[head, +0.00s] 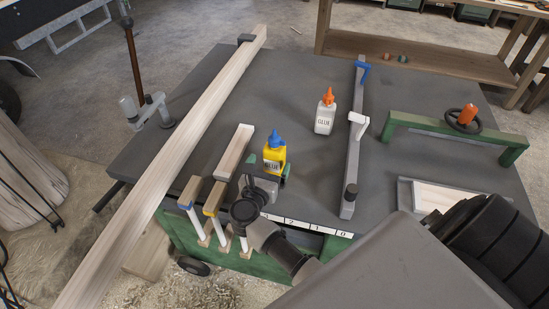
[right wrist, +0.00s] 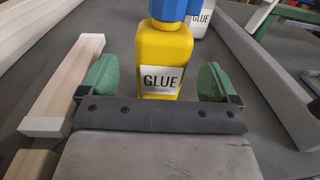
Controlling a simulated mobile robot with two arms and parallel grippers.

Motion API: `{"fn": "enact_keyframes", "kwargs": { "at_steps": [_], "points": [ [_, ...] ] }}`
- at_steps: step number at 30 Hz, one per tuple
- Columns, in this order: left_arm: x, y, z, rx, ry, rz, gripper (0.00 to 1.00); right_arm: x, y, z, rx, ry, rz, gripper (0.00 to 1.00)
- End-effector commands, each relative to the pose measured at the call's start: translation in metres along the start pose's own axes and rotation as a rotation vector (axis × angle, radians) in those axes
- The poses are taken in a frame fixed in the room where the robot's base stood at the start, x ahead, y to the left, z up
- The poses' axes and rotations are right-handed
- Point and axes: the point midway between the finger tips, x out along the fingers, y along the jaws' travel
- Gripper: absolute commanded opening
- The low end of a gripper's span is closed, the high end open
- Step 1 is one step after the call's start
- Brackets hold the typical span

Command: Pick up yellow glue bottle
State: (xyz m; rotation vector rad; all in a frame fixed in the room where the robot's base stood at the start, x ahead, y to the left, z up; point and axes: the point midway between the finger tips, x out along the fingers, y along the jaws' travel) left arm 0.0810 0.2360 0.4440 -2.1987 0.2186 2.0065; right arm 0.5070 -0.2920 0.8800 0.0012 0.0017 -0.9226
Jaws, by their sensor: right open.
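The yellow glue bottle (head: 274,157) with a blue cap stands upright on the grey work table (head: 205,128). In the right wrist view the yellow glue bottle (right wrist: 163,55) shows its "GLUE" label facing me. My right gripper (head: 266,172) is at the bottle's near side. In the right wrist view its two green fingers (right wrist: 156,85) are open, one on each side of the bottle, with gaps visible between them and it. The bottle's base is hidden behind the gripper's dark bar. My left gripper is not seen.
A white glue bottle (head: 325,112) with an orange cap stands behind, to the right. A grey clamp bar (head: 352,140) lies right of it. A short wood block (head: 235,150) and a long plank (head: 190,120) lie left. A green-framed tool (head: 455,136) is at the right.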

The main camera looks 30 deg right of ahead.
Motion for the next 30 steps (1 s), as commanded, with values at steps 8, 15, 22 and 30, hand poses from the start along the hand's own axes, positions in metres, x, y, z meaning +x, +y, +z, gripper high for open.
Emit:
{"fn": "enact_keyframes", "kwargs": {
  "at_steps": [8, 15, 22, 30],
  "points": [
    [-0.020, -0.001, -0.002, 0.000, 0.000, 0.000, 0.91, 0.039, -0.002, 0.006, -0.003, -0.004, 0.000, 0.92],
    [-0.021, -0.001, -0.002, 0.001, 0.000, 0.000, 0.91, 0.052, -0.002, 0.003, -0.001, -0.001, 0.001, 0.92],
    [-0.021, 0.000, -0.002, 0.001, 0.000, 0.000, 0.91, 0.052, -0.002, 0.003, -0.001, -0.001, 0.001, 0.79],
    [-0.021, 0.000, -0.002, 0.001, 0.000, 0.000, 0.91, 0.051, -0.002, 0.003, -0.001, -0.001, 0.001, 0.38]
  ]
}}
